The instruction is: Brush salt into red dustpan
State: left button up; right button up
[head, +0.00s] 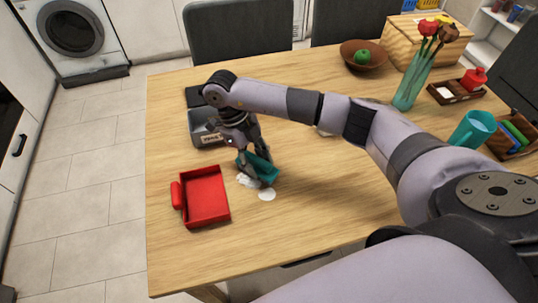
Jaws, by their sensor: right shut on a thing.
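The red dustpan (205,197) lies on the wooden table near its left edge, its handle pointing left. My right gripper (248,165) points down and is shut on the teal brush, just right of and behind the dustpan. The gripper hides part of the brush, and I cannot tell whether its bristles touch the table. My left gripper is not in view.
A grey box with a label (207,138) stands behind the gripper. The table front is clear.

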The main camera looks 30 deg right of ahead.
jog(key=a, duration=0.3)
jog(key=a+b, duration=0.1)
jog(key=a, duration=0.2)
jog(key=w+a, duration=0.1)
jog(key=a, duration=0.2)
jog(key=shift+a+b, duration=0.15)
jog(key=shift+b, duration=0.25)
jog(key=r+p, duration=0.2)
jog(key=r, duration=0.1)
jog(key=shift+d+r, duration=0.1)
jog(key=shift+d, duration=0.2)
jog(key=shift+d+r+p, duration=0.2)
jog(key=shift+r+p, duration=0.55)
jog(key=shift+r, duration=0.05)
